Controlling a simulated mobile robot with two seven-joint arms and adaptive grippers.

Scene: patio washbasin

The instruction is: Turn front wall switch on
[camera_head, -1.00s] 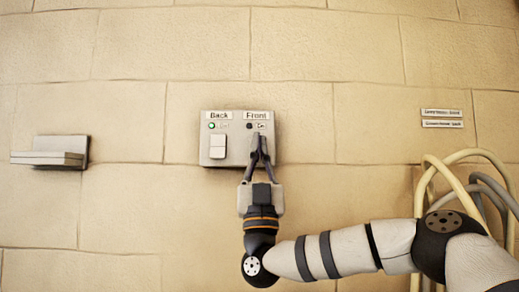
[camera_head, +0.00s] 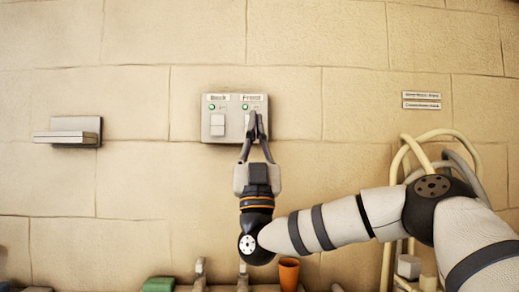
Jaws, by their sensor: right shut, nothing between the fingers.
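A grey switch panel (camera_head: 235,132) is fixed to the wall, with labels Back and Front. On the Back side, the pale rocker (camera_head: 217,125) shows and a small green light (camera_head: 211,107) is lit. On the Front side, a small green light (camera_head: 245,107) is also lit. My right gripper (camera_head: 256,122) points up at the Front side. It is shut and empty, with its fingertips over the front switch and hiding most of it. I cannot tell whether they touch it. My left gripper is not in view.
A grey wall shelf (camera_head: 66,137) is at the left. Two label plates (camera_head: 421,100) and looped hoses (camera_head: 430,150) are at the right. Below are taps (camera_head: 199,272), an orange-brown cup (camera_head: 289,273) and a green object (camera_head: 159,284). The wall around the panel is clear.

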